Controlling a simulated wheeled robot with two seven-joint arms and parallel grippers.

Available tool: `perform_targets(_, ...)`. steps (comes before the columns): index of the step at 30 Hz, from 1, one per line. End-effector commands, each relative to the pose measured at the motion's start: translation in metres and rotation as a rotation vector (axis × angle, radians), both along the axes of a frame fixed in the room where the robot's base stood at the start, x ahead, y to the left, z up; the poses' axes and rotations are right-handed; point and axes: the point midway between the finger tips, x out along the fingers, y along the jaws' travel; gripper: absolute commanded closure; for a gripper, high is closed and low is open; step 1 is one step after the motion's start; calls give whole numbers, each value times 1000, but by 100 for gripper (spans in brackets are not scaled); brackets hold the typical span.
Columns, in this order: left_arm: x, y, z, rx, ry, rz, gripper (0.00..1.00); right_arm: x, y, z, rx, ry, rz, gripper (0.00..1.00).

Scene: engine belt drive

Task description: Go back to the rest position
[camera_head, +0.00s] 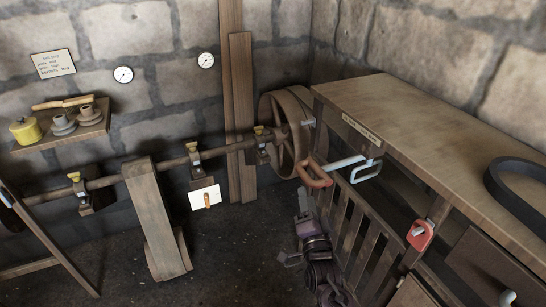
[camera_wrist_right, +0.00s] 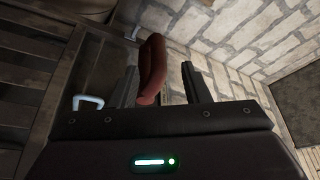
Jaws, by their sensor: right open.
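My right gripper (camera_head: 305,203) is at the front side of the wooden bench, below a lever with a red-brown grip (camera_head: 316,178). In the right wrist view its two dark fingers (camera_wrist_right: 160,88) are apart. The red-brown grip (camera_wrist_right: 152,68) shows between them in the picture, nearer the left finger; I cannot tell whether they touch. Nothing is seen clamped. A light blue handle (camera_head: 352,163) sticks out beside the red-brown grip, and it also shows in the right wrist view (camera_wrist_right: 88,102). My left gripper is not in view.
The wooden bench (camera_head: 400,105) with slatted front fills the right, with a black belt (camera_head: 515,190) on top and a red tag (camera_head: 420,236) on its front. A large pulley (camera_head: 285,130) and shaft (camera_head: 112,181) run along the wall.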

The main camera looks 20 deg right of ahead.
Motion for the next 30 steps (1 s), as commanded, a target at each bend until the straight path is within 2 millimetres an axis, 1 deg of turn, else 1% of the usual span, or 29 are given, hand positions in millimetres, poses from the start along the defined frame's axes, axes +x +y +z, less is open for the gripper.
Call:
perform_targets(2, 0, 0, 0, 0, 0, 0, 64, 0, 0, 0, -1, 2, 0, 58)
perform_targets(4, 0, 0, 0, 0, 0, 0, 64, 1, 2, -6, -6, 14, 3, 58)
perform_targets(5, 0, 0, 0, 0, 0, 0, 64, 1, 3, -11, -11, 29, 7, 58)
perform_targets(7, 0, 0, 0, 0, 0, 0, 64, 1, 10, -33, -32, 84, 22, 58)
perform_targets(8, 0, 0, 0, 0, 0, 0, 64, 1, 14, -47, -47, 119, 31, 58)
perform_targets(11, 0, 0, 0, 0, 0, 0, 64, -4, 32, -109, -115, 275, 77, 58)
perform_targets(12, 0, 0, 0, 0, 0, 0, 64, -10, 40, -138, -151, 347, 103, 58)
perform_targets(14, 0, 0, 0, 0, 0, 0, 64, -22, 51, -182, -208, 457, 145, 58)
perform_targets(15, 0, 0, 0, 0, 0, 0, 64, -33, 59, -211, -245, 529, 175, 58)
perform_targets(17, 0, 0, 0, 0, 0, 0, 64, -52, 68, -252, -305, 634, 224, 58)
perform_targets(18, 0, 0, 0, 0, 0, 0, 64, -66, 74, -279, -345, 703, 259, 58)
perform_targets(20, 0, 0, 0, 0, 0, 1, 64, -91, 80, -317, -406, 804, 313, 58)
perform_targets(21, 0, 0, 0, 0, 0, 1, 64, -110, 84, -342, -447, 871, 351, 58)
perform_targets(23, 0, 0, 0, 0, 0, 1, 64, -141, 87, -376, -508, 968, 413, 58)
perform_targets(24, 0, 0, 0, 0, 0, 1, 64, -163, 88, -398, -548, 1032, 456, 58)
perform_targets(26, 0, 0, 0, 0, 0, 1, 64, -199, 88, -428, -609, 1125, 524, 58)
perform_targets(27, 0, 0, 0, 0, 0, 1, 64, -223, 87, -446, -649, 1184, 571, 58)
perform_targets(29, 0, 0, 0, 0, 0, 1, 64, -262, 84, -470, -708, 1272, 644, 58)
perform_targets(30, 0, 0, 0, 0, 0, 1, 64, -288, 80, -484, -746, 1328, 692, 58)
